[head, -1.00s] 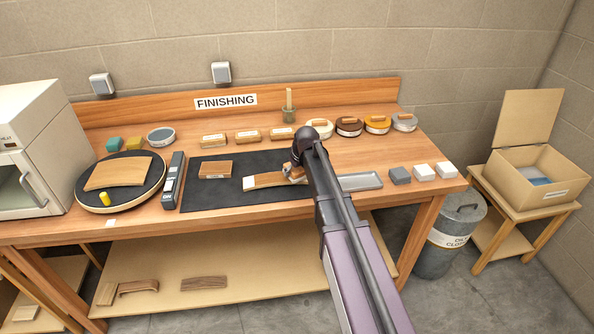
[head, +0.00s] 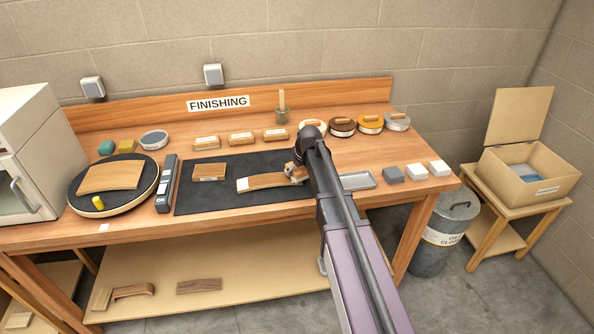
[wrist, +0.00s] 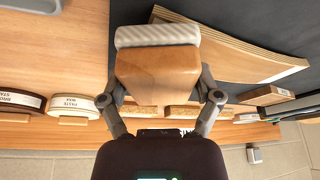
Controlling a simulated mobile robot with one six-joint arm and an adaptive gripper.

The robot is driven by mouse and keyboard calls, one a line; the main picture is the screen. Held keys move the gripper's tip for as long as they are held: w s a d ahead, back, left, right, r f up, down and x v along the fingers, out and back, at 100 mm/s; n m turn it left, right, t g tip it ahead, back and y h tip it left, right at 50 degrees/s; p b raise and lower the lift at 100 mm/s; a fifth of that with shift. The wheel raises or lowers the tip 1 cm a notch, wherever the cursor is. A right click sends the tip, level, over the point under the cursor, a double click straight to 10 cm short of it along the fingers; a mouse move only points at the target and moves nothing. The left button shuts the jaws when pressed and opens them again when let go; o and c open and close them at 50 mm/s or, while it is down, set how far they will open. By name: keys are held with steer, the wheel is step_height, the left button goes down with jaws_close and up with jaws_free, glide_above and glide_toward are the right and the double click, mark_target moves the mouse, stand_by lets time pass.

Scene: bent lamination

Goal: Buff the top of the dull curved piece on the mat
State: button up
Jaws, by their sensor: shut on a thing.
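The curved laminated piece (head: 262,182) lies on the dark mat (head: 190,202), its pale left end showing in the head view. In the wrist view the curved piece (wrist: 235,52) shows its layered edge, to the right of my gripper. My gripper (head: 297,172) is at the right end of the piece. In the wrist view my gripper (wrist: 160,98) is shut on a wooden block (wrist: 157,75) with a pale ridged pad (wrist: 157,35) on its face. The pad overlaps the end of the piece in view; I cannot tell whether they touch.
A small labelled block (head: 209,172) lies on the mat behind the piece. A grey tray (head: 358,181) and several small blocks stand to the right. Round tins (head: 370,124) and labelled wooden blocks (head: 241,138) line the back. A turntable (head: 150,188) with another curved piece is at left.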

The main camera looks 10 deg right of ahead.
mark_target(267, 178)
steer(key=shift+a+f, duration=0.1)
steer(key=shift+a, duration=1.55)
steer(key=shift+a, duration=0.15)
steer(key=shift+a, duration=1.5)
steer(key=shift+a, duration=0.2)
steer(key=shift+a, duration=1.5)
steer(key=shift+s, duration=0.1)
steer(key=shift+a, duration=0.1)
steer(key=shift+a, duration=1.55)
